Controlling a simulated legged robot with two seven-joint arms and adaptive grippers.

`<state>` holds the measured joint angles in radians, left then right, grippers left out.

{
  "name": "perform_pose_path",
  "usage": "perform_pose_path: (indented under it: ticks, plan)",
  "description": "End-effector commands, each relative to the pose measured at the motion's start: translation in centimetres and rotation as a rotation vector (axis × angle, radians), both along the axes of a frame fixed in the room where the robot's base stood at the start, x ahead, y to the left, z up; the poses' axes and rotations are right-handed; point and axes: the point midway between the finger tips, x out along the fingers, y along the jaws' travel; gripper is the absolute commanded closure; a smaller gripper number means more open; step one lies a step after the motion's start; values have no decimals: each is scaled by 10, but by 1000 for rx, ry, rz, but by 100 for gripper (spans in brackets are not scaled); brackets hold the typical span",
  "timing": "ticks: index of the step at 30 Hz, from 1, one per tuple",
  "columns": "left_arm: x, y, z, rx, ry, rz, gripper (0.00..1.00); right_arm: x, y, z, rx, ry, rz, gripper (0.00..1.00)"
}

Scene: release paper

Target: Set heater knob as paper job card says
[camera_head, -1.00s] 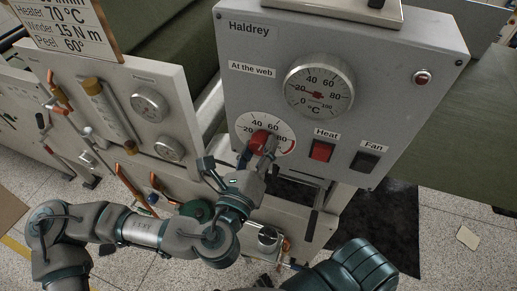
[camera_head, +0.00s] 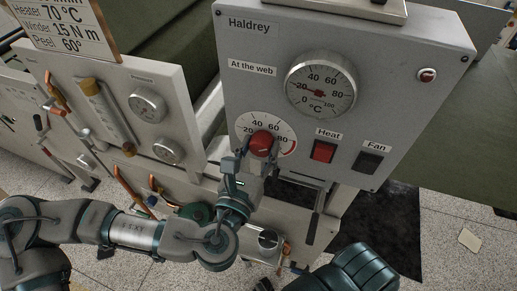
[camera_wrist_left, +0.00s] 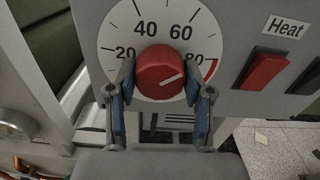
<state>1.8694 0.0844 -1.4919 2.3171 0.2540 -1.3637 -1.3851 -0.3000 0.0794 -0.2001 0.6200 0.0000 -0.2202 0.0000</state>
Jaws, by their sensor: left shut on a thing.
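The red heater knob (camera_head: 261,143) sits on a white dial (camera_head: 283,131) marked 20, 40, 60, 80, with a red arc past 80. In the left wrist view the knob (camera_wrist_left: 160,72) has a white line pointing right and slightly up, toward the 80 side; I cannot read it exactly. My left gripper (camera_head: 252,158) comes from below, its fingers (camera_wrist_left: 160,100) on either side of the knob, shut on it. The job card (camera_head: 62,27) at the upper left reads Heater 70 °C, Winder 15 N m, Peel 60°. My right gripper is not in view.
The grey Haldrey panel (camera_head: 250,95) also carries a round temperature gauge (camera_head: 321,85), a red Heat switch (camera_head: 323,151), a dark Fan switch (camera_head: 369,161) and a small round red control (camera_head: 427,75). A panel with two small gauges (camera_head: 147,105) stands at the left.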

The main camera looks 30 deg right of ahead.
Motion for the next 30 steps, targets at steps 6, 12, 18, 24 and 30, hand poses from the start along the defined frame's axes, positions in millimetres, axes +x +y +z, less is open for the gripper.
perform_pose_path:
  ticks: [6,12,18,24,30]
  plan:
    - [3,1,3,-3,-6,9,84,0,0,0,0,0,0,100]
    - [3,1,3,-4,-6,9,44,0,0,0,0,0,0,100]
    - [2,0,2,-1,-4,5,24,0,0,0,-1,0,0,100]
    - [0,1,2,0,-4,3,24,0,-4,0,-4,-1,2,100]
    - [2,2,27,-4,-5,5,24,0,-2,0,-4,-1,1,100]
